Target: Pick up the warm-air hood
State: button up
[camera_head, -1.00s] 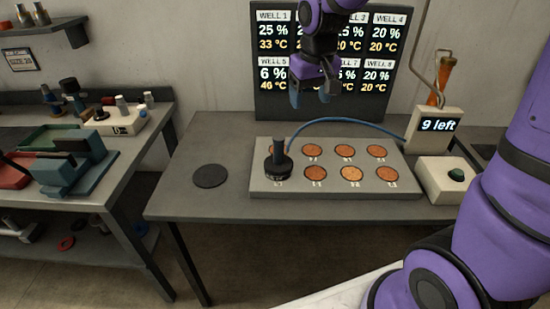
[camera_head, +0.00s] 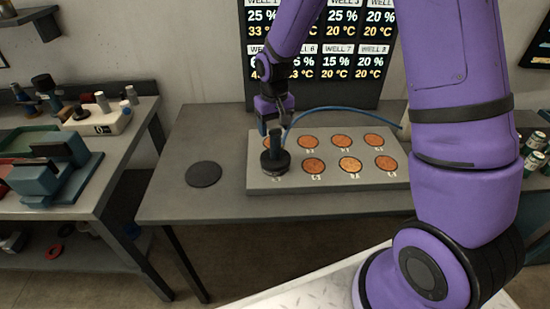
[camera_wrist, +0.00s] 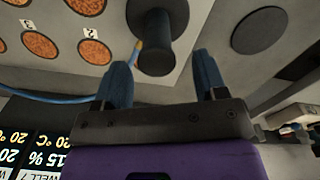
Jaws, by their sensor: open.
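The warm-air hood (camera_head: 275,161) is a dark round cap with an upright handle and a blue hose. It sits on the front-left well of the grey well block. In the wrist view the hood (camera_wrist: 157,38) is at the top centre, its handle pointing toward the fingers. My gripper (camera_head: 274,128) is just above and behind the hood in the head view. In the wrist view my gripper (camera_wrist: 165,75) is open, with its two blue fingers apart on either side of the handle's end. I cannot tell whether the fingers touch it.
The grey well block (camera_head: 340,183) holds several orange-brown wells. A dark round pad (camera_head: 203,174) lies on the table to its left. A display board (camera_head: 345,60) stands behind. A side bench (camera_head: 115,165) with tools is at the left.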

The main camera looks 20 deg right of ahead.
aim_at(275, 141)
jog(key=shift+w+d+f, duration=0.1)
jog(key=shift+d+f, duration=0.05)
jog(key=shift+f, duration=2.75)
grip_shut()
